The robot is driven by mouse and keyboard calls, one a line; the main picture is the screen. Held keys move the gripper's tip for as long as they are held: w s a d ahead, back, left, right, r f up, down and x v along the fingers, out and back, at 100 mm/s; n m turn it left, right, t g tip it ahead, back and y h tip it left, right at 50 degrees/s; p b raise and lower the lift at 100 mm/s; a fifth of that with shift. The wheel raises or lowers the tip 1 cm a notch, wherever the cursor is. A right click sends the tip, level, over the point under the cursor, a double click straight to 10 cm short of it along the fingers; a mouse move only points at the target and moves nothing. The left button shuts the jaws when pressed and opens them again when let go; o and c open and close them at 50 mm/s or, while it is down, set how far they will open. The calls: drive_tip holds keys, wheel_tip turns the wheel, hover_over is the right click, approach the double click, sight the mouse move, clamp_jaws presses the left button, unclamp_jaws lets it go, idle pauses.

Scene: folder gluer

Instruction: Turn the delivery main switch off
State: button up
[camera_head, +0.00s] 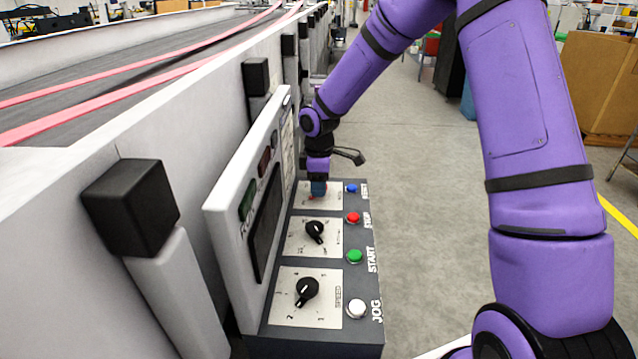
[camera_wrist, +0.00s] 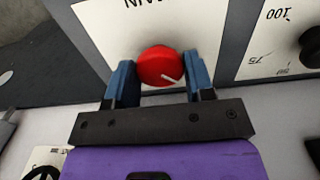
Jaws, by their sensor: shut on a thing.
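The main switch is a round red knob (camera_wrist: 160,66) with a white pointer line, on a white plate (camera_wrist: 120,30) whose upside-down lettering reads as "MAIN" in the wrist view. The pointer line slants toward the lower right there. My gripper (camera_wrist: 161,70) has its blue fingers on both sides of the knob and is shut on it. In the head view my gripper (camera_head: 318,188) reaches down to the far end of the control panel (camera_head: 277,340) and hides most of the knob. The position marks around the knob cannot be read.
Nearer on the panel are two black dials (camera_head: 314,232) (camera_head: 307,291). Blue (camera_head: 351,188), red (camera_head: 353,217), green (camera_head: 354,256) and white (camera_head: 356,308) buttons line its right edge. An upright display housing (camera_head: 226,218) stands close on the left. The floor to the right is open.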

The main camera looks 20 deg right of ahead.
idle(0.4)
drive_tip(key=o, duration=0.9)
wheel_tip(320, 180, up, 11)
drive_tip(key=shift+f, duration=0.1)
